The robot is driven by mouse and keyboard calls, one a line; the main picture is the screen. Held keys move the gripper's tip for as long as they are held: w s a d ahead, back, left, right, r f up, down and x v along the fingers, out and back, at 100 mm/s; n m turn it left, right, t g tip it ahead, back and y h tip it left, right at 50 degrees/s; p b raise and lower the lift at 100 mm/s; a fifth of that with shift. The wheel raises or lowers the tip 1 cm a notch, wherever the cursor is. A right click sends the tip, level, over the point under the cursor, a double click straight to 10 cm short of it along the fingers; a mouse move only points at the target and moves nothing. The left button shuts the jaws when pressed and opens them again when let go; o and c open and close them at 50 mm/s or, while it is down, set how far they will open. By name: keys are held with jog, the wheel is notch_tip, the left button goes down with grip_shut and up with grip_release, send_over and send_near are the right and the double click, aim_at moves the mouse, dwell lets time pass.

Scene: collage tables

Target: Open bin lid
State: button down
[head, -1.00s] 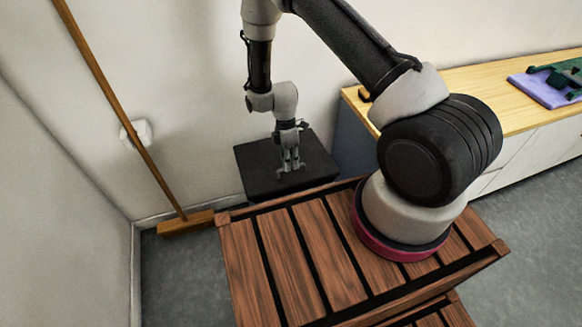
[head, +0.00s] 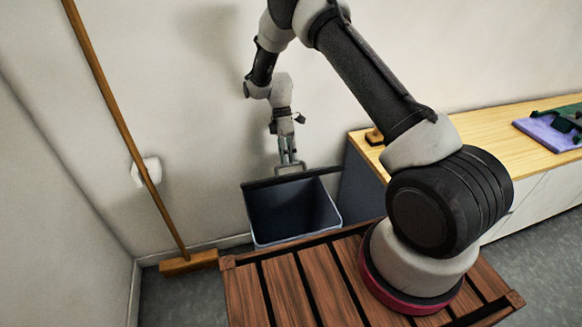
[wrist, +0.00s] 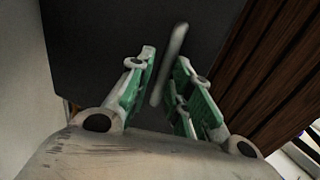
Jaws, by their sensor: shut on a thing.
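The bin (head: 258,218) stands against the wall beyond the wooden slats, and its blue-grey inside is in view. Its dark lid (head: 262,183) is tilted up at the back and shows almost edge-on in the head view. In the wrist view the lid (wrist: 95,35) is a broad dark panel. The grey bar handle (wrist: 172,60) lies between my gripper's green-padded fingers (wrist: 163,75). In the head view my gripper (head: 289,163) is above the lid, shut on the handle (head: 308,168). The exact contact is small and hard to see.
A wooden-handled broom (head: 130,140) leans against the wall at the left. A low cabinet with a wooden top (head: 470,135) stands right of the bin, with a purple item (head: 545,135) on it. Grey floor (head: 180,300) shows at the lower left.

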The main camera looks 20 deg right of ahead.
jog(key=shift+w, duration=0.8)
jog(key=c, duration=1.6)
grip_release()
jog(key=shift+f, duration=0.1)
jog(key=shift+o, duration=0.6)
jog(key=shift+w+f, duration=0.1)
jog(key=shift+w, duration=0.05)
notch_tip(320, 180, up, 10)
